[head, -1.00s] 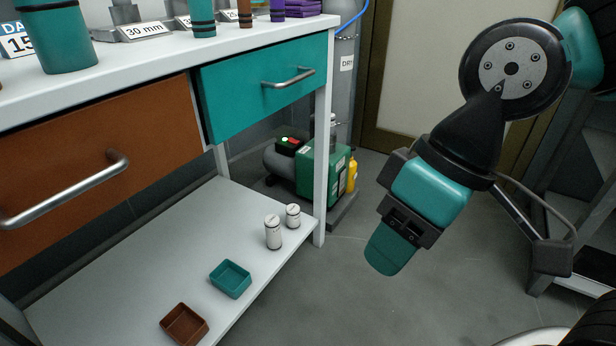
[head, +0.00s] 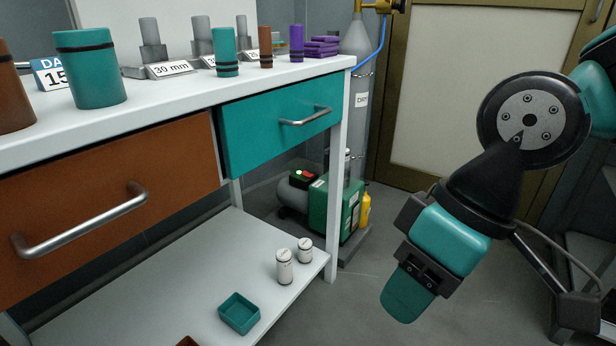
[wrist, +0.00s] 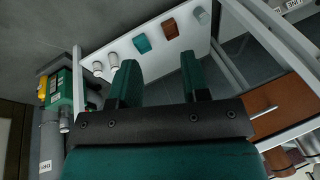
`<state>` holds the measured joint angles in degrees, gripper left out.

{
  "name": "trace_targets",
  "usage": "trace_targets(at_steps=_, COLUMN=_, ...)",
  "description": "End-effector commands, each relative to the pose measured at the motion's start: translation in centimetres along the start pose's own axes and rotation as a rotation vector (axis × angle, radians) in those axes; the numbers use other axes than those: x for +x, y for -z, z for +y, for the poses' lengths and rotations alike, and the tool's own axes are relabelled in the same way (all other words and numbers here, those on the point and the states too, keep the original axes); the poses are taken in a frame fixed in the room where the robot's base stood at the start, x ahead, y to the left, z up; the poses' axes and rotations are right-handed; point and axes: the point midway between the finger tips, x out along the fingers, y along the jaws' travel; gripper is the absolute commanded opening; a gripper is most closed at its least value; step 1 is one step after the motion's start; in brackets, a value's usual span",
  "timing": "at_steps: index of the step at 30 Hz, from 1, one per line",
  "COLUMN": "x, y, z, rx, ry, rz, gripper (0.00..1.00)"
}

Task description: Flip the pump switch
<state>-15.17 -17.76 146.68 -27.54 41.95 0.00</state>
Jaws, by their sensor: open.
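The pump (head: 318,208) is a green and grey unit on the floor behind the bench's right leg. A small black switch box with a red part and a green-white part, the pump switch (head: 304,175), sits on its top left. The pump also shows at the left of the wrist view (wrist: 64,90), where I cannot make out the switch clearly. My gripper (head: 405,295) hangs over open floor, right of and nearer than the pump. In the wrist view its two teal fingers (wrist: 158,82) are apart with nothing between them.
The white bench's leg (head: 335,190) stands just in front of the pump. A grey gas cylinder (head: 357,100) and a yellow bottle (head: 365,210) are beside it.

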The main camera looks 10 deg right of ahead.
Motion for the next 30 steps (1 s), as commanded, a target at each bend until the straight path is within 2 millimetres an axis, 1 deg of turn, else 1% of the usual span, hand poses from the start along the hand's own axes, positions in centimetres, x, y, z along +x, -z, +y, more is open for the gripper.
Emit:
trace_targets(at_steps=8, x=0.0, y=0.0, z=0.0, rx=0.0, ry=0.0, rz=0.0, gripper=0.43)
trace_targets(at_steps=9, x=0.0, y=0.0, z=0.0, rx=0.0, ry=0.0, rz=0.0, gripper=0.4)
trace_targets(at_steps=11, x=-0.2, y=0.0, z=-0.1, rx=0.0, ry=0.0, rz=0.0, gripper=0.26)
trace_targets(at_steps=12, x=-0.5, y=0.1, z=-0.2, rx=0.0, ry=0.0, rz=0.0, gripper=0.17)
trace_targets(at_steps=14, x=-1.4, y=0.3, z=-0.4, rx=0.0, ry=0.0, rz=0.0, gripper=0.04)
trace_targets(at_steps=15, x=-2.1, y=0.5, z=-0.7, rx=0.0, ry=0.0, rz=0.0, gripper=0.0)
trace_targets(at_steps=18, x=-3.9, y=0.9, z=-1.2, rx=0.0, ry=0.0, rz=0.0, gripper=0.0)
trace_targets(at_steps=20, x=-4.4, y=1.0, z=-1.4, rx=0.0, ry=0.0, rz=0.001, gripper=0.0)
trace_targets(at_steps=24, x=-4.0, y=0.9, z=-1.2, rx=0.0, ry=0.0, rz=0.0, gripper=0.0)
trace_targets(at_steps=30, x=-3.9, y=0.9, z=-1.2, rx=0.0, ry=0.0, rz=0.0, gripper=0.0)
